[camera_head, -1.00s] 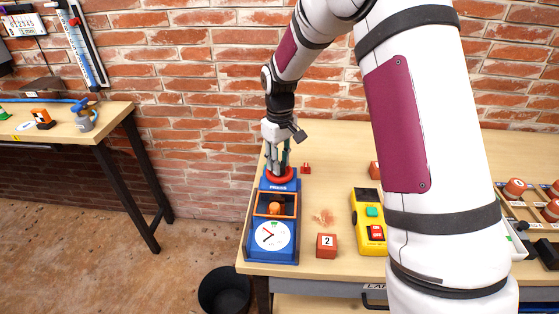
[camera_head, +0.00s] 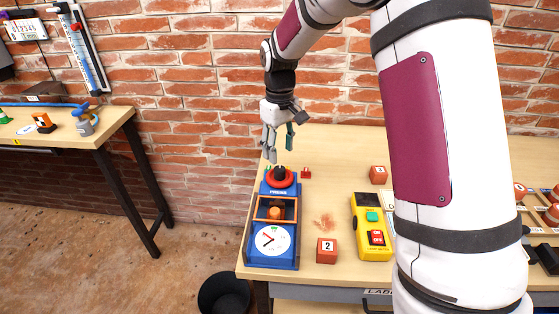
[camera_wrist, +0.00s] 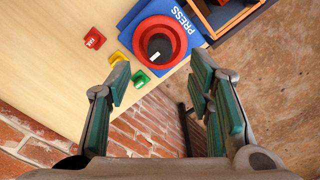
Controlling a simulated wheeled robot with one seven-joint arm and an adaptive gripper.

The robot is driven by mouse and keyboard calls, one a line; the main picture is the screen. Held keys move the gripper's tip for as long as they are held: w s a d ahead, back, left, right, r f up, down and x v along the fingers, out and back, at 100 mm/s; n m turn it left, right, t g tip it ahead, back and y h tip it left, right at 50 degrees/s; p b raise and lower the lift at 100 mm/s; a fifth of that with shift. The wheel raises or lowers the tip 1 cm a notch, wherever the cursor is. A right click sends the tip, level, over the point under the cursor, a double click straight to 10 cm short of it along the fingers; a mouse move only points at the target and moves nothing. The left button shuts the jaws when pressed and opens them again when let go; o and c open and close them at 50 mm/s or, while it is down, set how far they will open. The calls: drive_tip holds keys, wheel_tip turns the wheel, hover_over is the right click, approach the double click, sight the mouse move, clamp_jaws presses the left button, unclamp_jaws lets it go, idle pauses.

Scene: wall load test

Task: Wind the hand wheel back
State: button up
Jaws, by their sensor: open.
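The red hand wheel (camera_head: 281,178) with a dark hub sits at the back end of the blue press (camera_head: 271,246) on the table's left part. In the wrist view the wheel (camera_wrist: 160,43) is a red ring around a black hub with a white mark, beside the word PRESS. My gripper (camera_head: 279,158) is above and slightly behind the wheel, apart from it. Its fingers, with green pads, are spread and empty in the wrist view (camera_wrist: 165,100). The press has an orange frame (camera_head: 276,209) and a white dial (camera_head: 271,239) with a red pointer.
Red (camera_wrist: 94,38), yellow (camera_wrist: 119,58) and green (camera_wrist: 141,78) small blocks stand beside the wheel. A block marked 2 (camera_head: 326,250) and a yellow tester (camera_head: 371,226) stand to the right. A black bin (camera_head: 224,292) is on the floor. The table's back middle is clear.

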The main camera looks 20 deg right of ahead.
sight(279, 169)
wheel_tip(279, 169, up, 6)
drive_tip(key=shift+f, duration=0.1)
idle(0.5)
drive_tip(key=s+r+m+t+p, duration=0.1)
drive_tip(key=s+r+m+t, duration=0.1)
drive_tip(key=s+r, duration=0.8)
drive_tip(key=s+r+m+t+p, duration=0.1)
drive_tip(key=s+r+m, duration=0.15)
drive_tip(key=s, duration=1.35)
drive_tip(key=s+f+t, duration=0.1)
drive_tip(key=s, duration=0.8)
drive_tip(key=shift+d+f, duration=0.15)
drive_tip(key=shift+f, duration=0.25)
